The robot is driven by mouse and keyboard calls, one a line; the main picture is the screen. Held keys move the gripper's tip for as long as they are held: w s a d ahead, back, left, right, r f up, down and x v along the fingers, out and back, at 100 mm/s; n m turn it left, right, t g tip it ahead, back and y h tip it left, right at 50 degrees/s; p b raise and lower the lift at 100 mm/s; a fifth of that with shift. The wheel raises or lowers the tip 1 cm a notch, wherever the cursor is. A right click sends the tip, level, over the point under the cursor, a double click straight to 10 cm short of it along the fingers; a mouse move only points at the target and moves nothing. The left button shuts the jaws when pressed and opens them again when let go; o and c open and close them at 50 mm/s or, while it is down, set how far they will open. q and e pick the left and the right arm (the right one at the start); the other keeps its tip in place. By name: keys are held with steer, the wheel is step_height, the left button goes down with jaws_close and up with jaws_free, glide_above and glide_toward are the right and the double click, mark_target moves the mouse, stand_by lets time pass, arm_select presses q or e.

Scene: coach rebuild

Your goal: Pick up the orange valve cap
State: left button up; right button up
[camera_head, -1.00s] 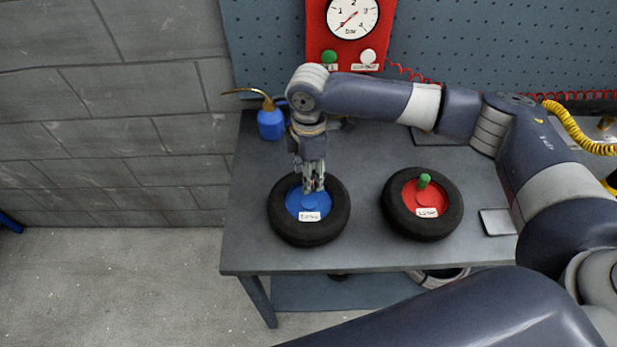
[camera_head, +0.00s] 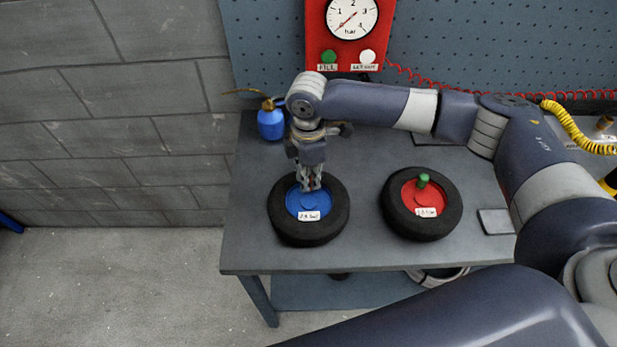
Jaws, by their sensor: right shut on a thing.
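My right gripper (camera_head: 311,188) points down over the blue hub (camera_head: 300,202) of the left wheel (camera_head: 283,222). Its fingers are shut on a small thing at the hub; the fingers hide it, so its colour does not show. I see no orange cap in the open. The right wheel (camera_head: 444,223) has a red hub (camera_head: 409,196) with a green cap (camera_head: 423,181) standing on it. Both hubs carry small white labels. My left gripper is not in view.
Both wheels lie on a grey workbench (camera_head: 365,247). A blue oil can (camera_head: 271,124) stands at the back left. A red gauge panel (camera_head: 316,25) hangs on the pegboard behind. A flat grey item (camera_head: 495,222) lies right of the red-hubbed wheel. Bench is clear between the wheels.

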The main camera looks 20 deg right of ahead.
steer(key=shift+r, duration=0.25)
steer(key=r+b, duration=0.1)
steer(key=s+r, duration=0.1)
steer(key=shift+d+r+b, duration=0.15)
steer(key=shift+r+b, duration=0.15)
steer(key=shift+b, duration=0.05)
steer(key=s+d+r+p, duration=0.1)
steer(key=s+r, duration=0.1)
steer(key=s, duration=0.5)
steer(key=s+d+r+p, duration=0.1)
steer(key=s+d+r, duration=0.1)
steer(key=s, duration=0.5)
steer(key=shift+s+d+r, duration=0.3)
steer(key=shift+r, duration=0.55)
